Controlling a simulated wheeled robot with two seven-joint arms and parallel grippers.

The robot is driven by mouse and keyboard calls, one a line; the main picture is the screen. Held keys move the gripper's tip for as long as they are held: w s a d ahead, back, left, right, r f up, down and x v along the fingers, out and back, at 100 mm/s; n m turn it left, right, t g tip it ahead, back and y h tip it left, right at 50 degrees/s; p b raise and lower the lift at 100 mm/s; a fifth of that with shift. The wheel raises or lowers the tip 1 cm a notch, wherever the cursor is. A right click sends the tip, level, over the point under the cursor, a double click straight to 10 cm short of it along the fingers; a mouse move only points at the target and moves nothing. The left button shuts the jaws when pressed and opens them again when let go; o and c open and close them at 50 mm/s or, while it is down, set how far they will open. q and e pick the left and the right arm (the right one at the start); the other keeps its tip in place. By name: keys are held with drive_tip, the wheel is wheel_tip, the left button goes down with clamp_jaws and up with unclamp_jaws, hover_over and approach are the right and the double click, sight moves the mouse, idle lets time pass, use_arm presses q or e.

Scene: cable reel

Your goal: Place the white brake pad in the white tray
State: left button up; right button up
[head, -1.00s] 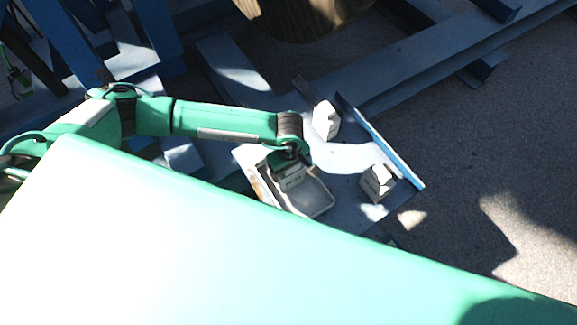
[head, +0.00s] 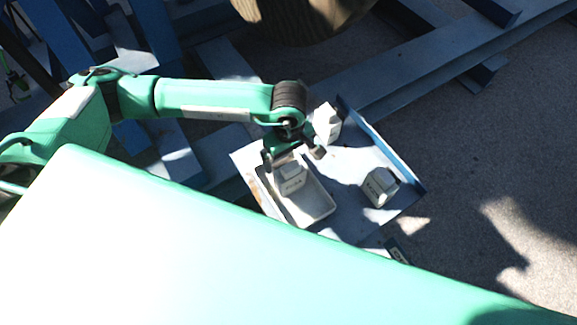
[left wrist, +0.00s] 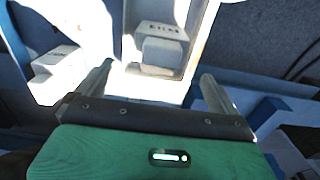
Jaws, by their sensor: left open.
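The white tray (head: 318,212) lies on a light grey-blue platform. A white block with dark lettering, which looks like the brake pad (head: 291,180), sits inside the tray toward its far left end. It also shows in the tray in the left wrist view (left wrist: 160,50). My left gripper (head: 293,158) is open just above the pad, its fingers apart and empty. In the left wrist view the gripper (left wrist: 157,70) has the pad ahead of and between its fingertips, with no visible contact. My right gripper is not in view.
Two similar white blocks stand on the platform (head: 350,217), one behind the tray (head: 326,124) and one to its right (head: 380,187). A blue raised edge (head: 385,145) bounds the far right side. A large wooden reel (head: 305,18) and blue beams (head: 440,55) lie beyond.

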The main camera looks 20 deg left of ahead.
use_arm(q)
drive_tip(key=shift+r, duration=1.45)
